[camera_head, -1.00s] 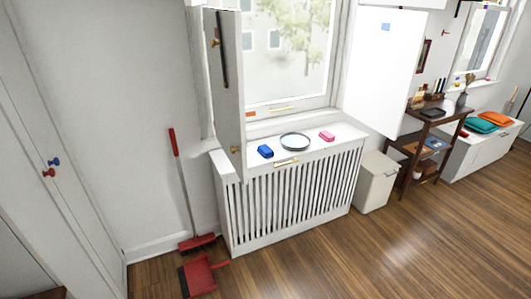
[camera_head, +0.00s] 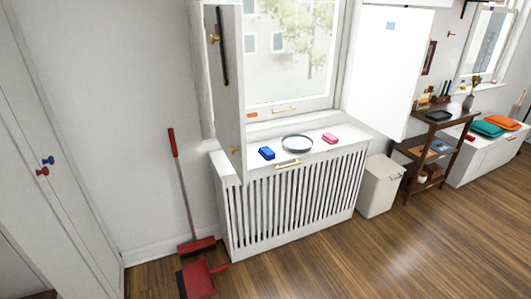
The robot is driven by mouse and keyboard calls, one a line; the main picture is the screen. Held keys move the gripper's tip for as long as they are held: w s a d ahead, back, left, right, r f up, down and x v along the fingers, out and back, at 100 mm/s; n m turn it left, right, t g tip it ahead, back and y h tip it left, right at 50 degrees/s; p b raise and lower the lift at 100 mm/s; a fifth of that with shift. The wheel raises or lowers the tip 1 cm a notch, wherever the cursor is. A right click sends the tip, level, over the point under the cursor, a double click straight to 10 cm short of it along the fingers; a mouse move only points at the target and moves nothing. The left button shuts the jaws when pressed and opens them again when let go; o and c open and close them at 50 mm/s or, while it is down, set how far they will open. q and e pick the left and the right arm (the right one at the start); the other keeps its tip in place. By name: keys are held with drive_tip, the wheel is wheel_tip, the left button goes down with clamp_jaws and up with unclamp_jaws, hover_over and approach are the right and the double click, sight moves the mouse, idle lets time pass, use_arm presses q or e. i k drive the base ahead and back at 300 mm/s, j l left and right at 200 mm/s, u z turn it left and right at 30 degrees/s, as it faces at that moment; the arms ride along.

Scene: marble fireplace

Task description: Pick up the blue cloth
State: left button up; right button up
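A small folded blue cloth (camera_head: 267,153) lies on the white top of the radiator cover (camera_head: 235,162) below the window, left of a round dark-rimmed plate or dish (camera_head: 297,143). A pink cloth-like piece (camera_head: 330,138) lies to the right of the dish. Neither of my grippers is in the head view.
An open shutter panel (camera_head: 228,95) stands just left of the blue cloth. A red broom (camera_head: 185,200) and red dustpan (camera_head: 199,278) are on the floor at left. A white bin (camera_head: 380,187) and dark shelf (camera_head: 434,150) stand at right.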

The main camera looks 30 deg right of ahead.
sight(266, 152)
drive_tip(key=i+l+u, duration=0.15)
drive_tip(key=l, duration=0.3)
drive_tip(key=i+l+u, duration=0.1)
drive_tip(key=i+l, duration=0.25)
drive_tip(key=l, duration=0.2)
drive_tip(key=i+l+u, duration=0.15)
drive_tip(key=l, duration=0.35)
drive_tip(key=i+l+u, duration=0.15)
drive_tip(key=i+l, duration=0.15)
drive_tip(key=l, duration=0.25)
drive_tip(key=i+l+u, duration=0.1)
drive_tip(key=l, duration=0.5)
drive_tip(key=i+l+u, duration=0.15)
drive_tip(key=l, duration=0.4)
drive_tip(key=i+l+u, duration=0.1)
drive_tip(key=l, duration=0.5)
drive_tip(key=i+l+u, duration=0.15)
drive_tip(key=l, duration=0.5)
